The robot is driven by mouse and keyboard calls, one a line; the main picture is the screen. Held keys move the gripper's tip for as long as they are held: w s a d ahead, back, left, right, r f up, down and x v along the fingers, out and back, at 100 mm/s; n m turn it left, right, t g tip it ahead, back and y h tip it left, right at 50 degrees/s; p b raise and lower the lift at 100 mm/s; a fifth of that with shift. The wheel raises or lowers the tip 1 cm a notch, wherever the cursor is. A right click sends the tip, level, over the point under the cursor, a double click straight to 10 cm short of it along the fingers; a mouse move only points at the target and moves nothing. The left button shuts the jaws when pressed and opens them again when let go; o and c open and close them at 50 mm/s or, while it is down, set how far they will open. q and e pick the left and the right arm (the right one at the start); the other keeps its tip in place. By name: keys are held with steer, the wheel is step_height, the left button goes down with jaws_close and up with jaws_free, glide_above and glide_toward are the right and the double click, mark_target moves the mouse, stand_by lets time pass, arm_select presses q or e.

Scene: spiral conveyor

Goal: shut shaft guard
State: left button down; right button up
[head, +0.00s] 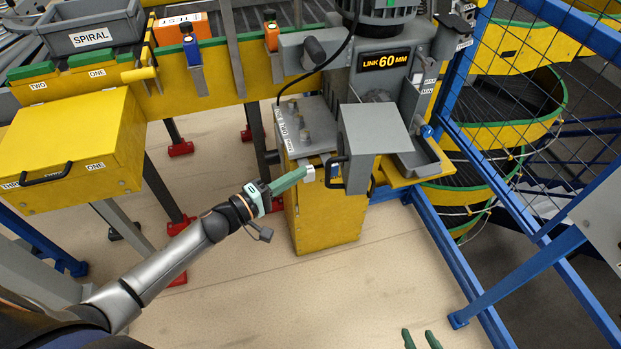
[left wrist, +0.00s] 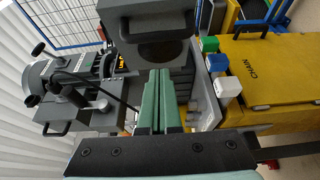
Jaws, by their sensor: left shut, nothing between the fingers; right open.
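A grey box-shaped guard (head: 375,128) with a black handle (head: 336,172) stands at the front of the grey machine, under the "LINK 60 MM" sign. I take it to be the shaft guard; whether it is fully shut I cannot tell. In the left wrist view a grey box (left wrist: 170,22) with a black handle shows at the top, above a dark round opening (left wrist: 160,50). My left gripper (head: 306,174) is shut and empty, just left of the handle, with no clear contact. My right gripper (head: 421,339) is open at the bottom edge, its arm out of view.
A yellow pedestal (head: 325,220) stands below the guard, with a grey tray (head: 418,160) to the right. Blue fence posts (head: 470,265) and mesh stand further right. A yellow box (head: 75,150) with a black handle is at the left. The floor in front is clear.

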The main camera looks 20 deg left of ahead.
arm_select(q)
steer(key=shift+w+d, duration=0.2)
steer(key=shift+d, duration=1.55)
